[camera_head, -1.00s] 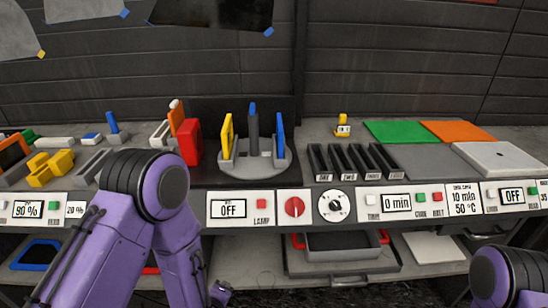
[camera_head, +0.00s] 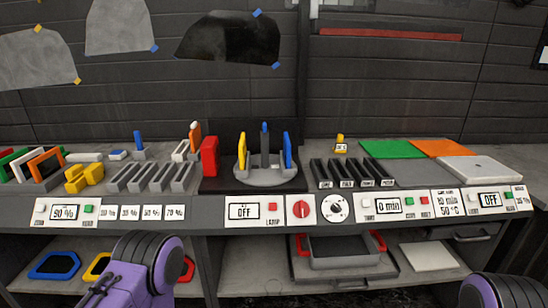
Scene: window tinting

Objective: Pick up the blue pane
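A blue upright pane-like piece (camera_head: 288,149) stands at the right side of a round grey stand (camera_head: 265,178) on the bench. A yellow piece (camera_head: 242,152) stands at the stand's left side, with a dark grey post (camera_head: 265,147) with a blue tip between them. A blue frame (camera_head: 54,265) lies on the lower shelf at the left. A small blue upright piece (camera_head: 138,140) stands in a grey holder at the back left. Neither gripper is in view; only purple and black parts of my arms show at the bottom edge.
A red block (camera_head: 209,157) stands left of the stand. Grey slotted racks (camera_head: 150,178) and black slots (camera_head: 350,173) flank it. Green (camera_head: 392,149) and orange (camera_head: 440,148) sheets lie at the back right. A control panel (camera_head: 270,210) runs along the bench front. A tray with red handles (camera_head: 340,250) sits below.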

